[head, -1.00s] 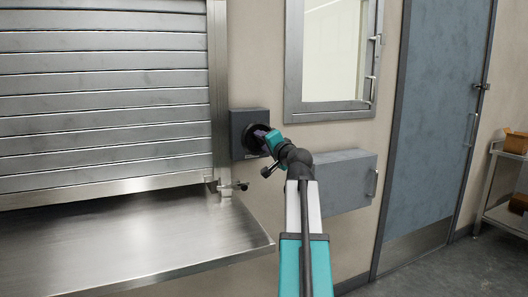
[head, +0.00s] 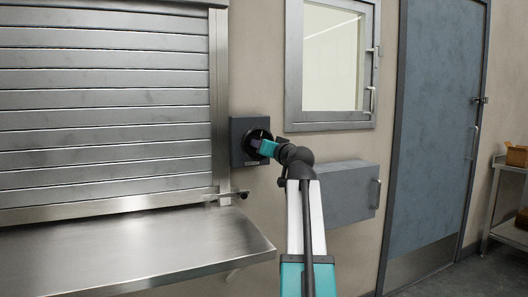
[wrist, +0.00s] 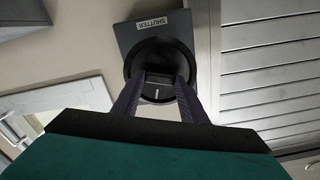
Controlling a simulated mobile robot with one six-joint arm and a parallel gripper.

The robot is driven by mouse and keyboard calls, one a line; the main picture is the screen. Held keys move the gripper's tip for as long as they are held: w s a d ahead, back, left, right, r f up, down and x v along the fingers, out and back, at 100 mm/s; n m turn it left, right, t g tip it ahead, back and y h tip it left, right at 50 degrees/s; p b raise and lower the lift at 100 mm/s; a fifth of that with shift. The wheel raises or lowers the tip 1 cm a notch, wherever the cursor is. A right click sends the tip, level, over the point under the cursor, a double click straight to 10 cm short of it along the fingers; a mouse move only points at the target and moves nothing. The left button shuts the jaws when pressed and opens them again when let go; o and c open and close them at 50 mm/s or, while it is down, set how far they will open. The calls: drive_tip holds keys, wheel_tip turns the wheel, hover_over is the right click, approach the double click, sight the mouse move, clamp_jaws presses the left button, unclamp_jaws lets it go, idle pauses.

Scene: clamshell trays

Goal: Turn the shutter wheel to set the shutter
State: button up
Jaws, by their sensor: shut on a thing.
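The shutter wheel is a round black knob (wrist: 135,64) on a dark grey box (head: 237,150) labelled SHUTTER in the wrist view. The box is on the wall just right of the shutter frame. My gripper (wrist: 158,84) is shut on the wheel, its two purple fingers on either side of the hub, where a short white mark shows. In the head view my wrist and gripper hide part of the wheel. The slatted metal shutter (head: 105,120) is low, its bottom bar near the back of the steel counter (head: 150,250).
A small latch (head: 232,195) sticks out at the shutter's lower right corner. A grey wall cabinet (head: 345,195) is close to the right of my arm. A metal-framed window (head: 332,60) is above, a blue-grey door (head: 430,140) further right.

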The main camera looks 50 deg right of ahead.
drive_tip(key=shift+f, duration=0.1)
idle(0.3)
drive_tip(key=o, duration=1)
drive_tip(key=shift+o, duration=0.2)
drive_tip(key=shift+s, duration=0.1)
drive_tip(key=p+v, duration=0.1)
drive_tip(key=v, duration=1.2)
drive_tip(key=shift+s+p, duration=0.3)
drive_tip(key=shift+s, duration=0.05)
drive_tip(key=shift+a, duration=0.15)
